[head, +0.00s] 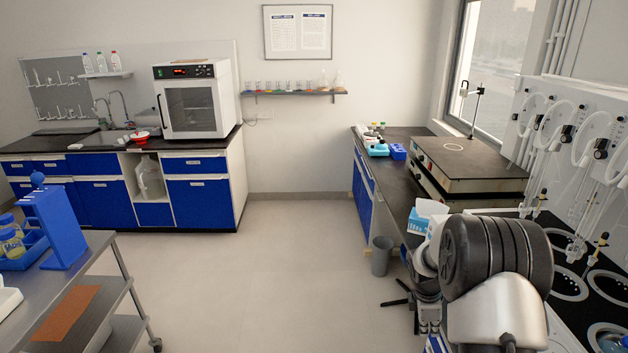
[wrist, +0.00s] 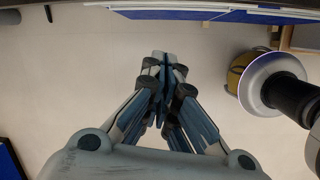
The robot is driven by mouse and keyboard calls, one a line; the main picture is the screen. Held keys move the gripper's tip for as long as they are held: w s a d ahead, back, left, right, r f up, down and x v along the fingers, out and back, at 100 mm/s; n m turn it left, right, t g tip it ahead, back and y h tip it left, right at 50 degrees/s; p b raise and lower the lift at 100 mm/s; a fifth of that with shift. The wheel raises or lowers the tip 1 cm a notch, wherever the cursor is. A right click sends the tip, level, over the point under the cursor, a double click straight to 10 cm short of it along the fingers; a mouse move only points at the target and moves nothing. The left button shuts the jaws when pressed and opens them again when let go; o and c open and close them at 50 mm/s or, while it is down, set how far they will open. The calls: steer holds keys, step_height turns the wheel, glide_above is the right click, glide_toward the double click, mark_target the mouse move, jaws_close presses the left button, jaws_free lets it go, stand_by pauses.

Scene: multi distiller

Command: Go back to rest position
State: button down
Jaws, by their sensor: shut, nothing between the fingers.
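My gripper (wrist: 163,62) shows in the wrist view with its fingers together and nothing between them. It hangs over bare pale floor. In the head view my arm's dark and white links fill the lower right, beside the right-hand bench, and the fingers are not clearly visible there.
The right bench (head: 398,190) carries a hot plate (head: 462,160), a tissue box (head: 420,220) and the multi distiller (head: 580,120). A grey bin (head: 381,256) stands at its foot. A steel cart (head: 60,290) is at lower left. The floor (head: 265,290) between is clear.

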steer(key=s+a+r+m+t, duration=0.1)
steer(key=s+a+r+m, duration=0.25)
steer(key=r, duration=0.45)
steer(key=s+a+r+m, duration=0.25)
steer(key=s+r, duration=0.25)
steer(key=r, duration=0.3)
steer(key=s+a+r+m+t, duration=0.1)
steer(key=s+a+r+m, duration=0.1)
steer(key=s+a+r, duration=0.45)
steer(key=s+a+r+m+t+y, duration=0.1)
steer(key=s+a+r+m, duration=0.1)
steer(key=s, duration=0.6)
steer(key=s+a+r+m+t+y, duration=0.1)
steer(key=s+a+r+m, duration=0.1)
steer(key=s+m, duration=0.3)
steer(key=s+a, duration=0.1)
steer(key=s, duration=0.3)
steer(key=shift+a+r+y, duration=0.15)
steer(key=shift+r+y, duration=0.1)
steer(key=shift+y, duration=0.15)
steer(key=shift+s, duration=0.1)
